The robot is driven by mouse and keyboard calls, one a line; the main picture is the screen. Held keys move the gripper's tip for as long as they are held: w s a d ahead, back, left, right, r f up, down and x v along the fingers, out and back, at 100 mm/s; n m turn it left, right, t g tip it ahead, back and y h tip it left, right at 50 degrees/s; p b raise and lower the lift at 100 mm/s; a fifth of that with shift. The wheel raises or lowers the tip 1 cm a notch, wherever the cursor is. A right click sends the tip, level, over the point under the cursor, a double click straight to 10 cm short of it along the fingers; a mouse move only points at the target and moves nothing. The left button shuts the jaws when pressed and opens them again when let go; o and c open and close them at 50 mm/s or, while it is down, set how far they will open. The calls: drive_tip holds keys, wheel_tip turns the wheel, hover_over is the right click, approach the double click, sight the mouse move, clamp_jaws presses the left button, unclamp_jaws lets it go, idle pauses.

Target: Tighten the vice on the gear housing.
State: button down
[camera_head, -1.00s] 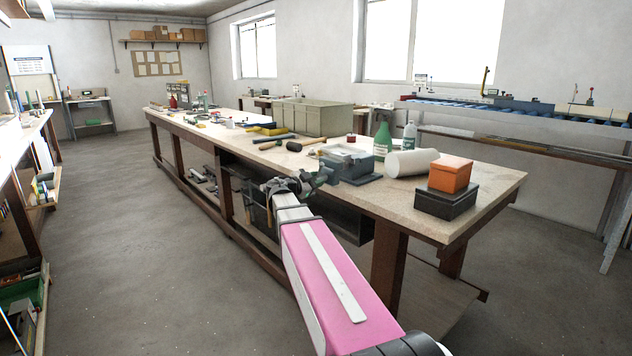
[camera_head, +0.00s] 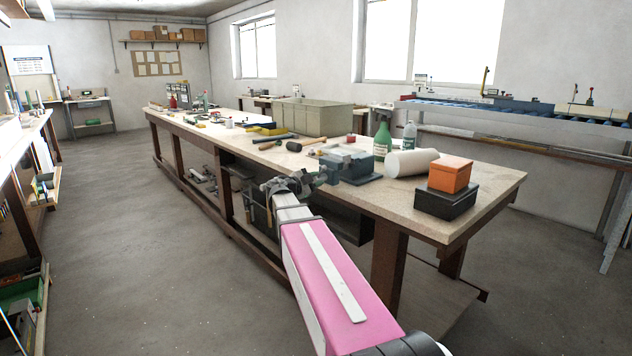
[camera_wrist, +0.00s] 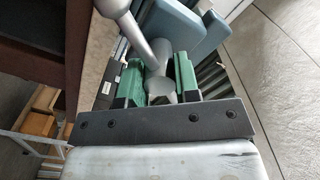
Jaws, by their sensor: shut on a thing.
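The blue-grey vice (camera_head: 358,172) stands at the front edge of the long bench. A pale grey part, seemingly the gear housing (camera_head: 342,156), sits at its top; its detail is too small to tell. My gripper (camera_head: 314,180) is at the vice's near side, in front of the bench edge. In the wrist view my gripper (camera_wrist: 158,82) has its green-padded fingers shut on the grey metal vice handle (camera_wrist: 139,36), whose round knob shows at the top. Part of the blue-grey vice body (camera_wrist: 190,28) shows beyond. The housing is not clear in the wrist view.
The bench (camera_head: 480,196) has a bare right corner; the floor at left is open.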

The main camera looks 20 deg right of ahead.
drive_tip(key=c, duration=0.8)
unclamp_jaws()
drive_tip(key=shift+a, duration=0.1)
drive_tip(key=shift+c, duration=0.2)
drive_tip(key=shift+s+a, duration=0.1)
drive_tip(key=v, duration=1)
drive_tip(key=shift+a, duration=0.25)
drive_tip(key=shift+s, duration=0.1)
